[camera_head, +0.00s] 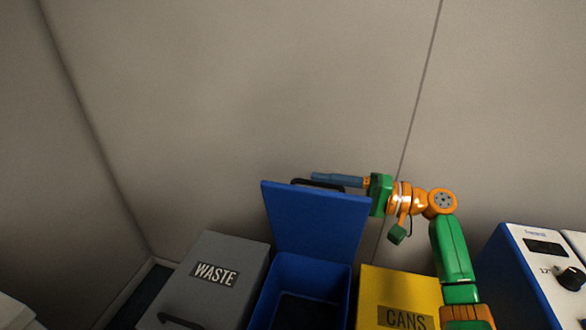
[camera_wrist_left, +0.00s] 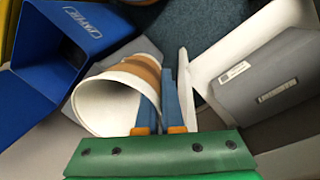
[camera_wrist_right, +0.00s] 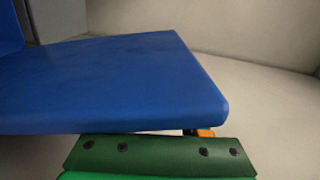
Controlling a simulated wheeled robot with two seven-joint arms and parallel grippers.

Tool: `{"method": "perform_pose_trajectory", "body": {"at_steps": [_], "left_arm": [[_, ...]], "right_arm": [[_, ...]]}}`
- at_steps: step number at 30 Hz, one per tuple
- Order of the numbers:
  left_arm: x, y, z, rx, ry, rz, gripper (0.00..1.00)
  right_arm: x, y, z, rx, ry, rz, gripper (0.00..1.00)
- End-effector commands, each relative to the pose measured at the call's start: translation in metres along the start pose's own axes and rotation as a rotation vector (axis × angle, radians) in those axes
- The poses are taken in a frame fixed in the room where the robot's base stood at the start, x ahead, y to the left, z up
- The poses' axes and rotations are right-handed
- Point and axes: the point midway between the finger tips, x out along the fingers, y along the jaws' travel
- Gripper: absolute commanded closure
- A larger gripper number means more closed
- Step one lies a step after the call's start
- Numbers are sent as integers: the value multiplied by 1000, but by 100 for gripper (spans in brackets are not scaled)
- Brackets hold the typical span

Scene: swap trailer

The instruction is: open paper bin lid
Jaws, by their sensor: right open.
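The blue paper bin (camera_head: 258,302) stands between two other bins in the head view, its inside exposed. Its blue lid (camera_head: 315,222) is raised nearly upright; a dark handle (camera_head: 300,183) shows at its top edge. My right gripper (camera_head: 318,177) is open at the lid's top, by the handle; whether it touches cannot be told. In the right wrist view the lid (camera_wrist_right: 110,85) hides most of the fingers. In the left wrist view, my left gripper (camera_wrist_left: 160,90) is shut on a white paper cup (camera_wrist_left: 105,103) with a brown band. The blue bin with its PAPER label (camera_wrist_left: 82,22) shows there too.
A grey WASTE bin (camera_head: 220,250) stands left of the blue bin, and a yellow CANS bin (camera_head: 400,290) stands right, both with lids down. A blue and white machine (camera_head: 520,280) is at the far right. The wall (camera_head: 230,90) rises close behind.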

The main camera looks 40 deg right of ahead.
Motion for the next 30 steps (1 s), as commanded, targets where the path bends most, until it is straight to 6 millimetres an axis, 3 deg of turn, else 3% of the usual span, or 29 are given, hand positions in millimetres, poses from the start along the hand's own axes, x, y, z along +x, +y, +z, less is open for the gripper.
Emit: {"method": "perform_pose_trajectory", "body": {"at_steps": [9, 15, 20, 30], "left_arm": [[2, 0, 0, 0, 0, 0, 100], [3, 0, 0, 0, 0, 0, 100], [4, 0, 0, 0, 0, 0, 100], [2, 0, 0, 0, 0, 0, 100]], "right_arm": [[-66, 1, -1, 1, 4, 1, 55], [-98, 1, 0, 0, 3, 2, 55], [-108, 0, 0, 1, 1, 0, 55], [-107, 0, 0, 1, 1, 0, 55]]}}
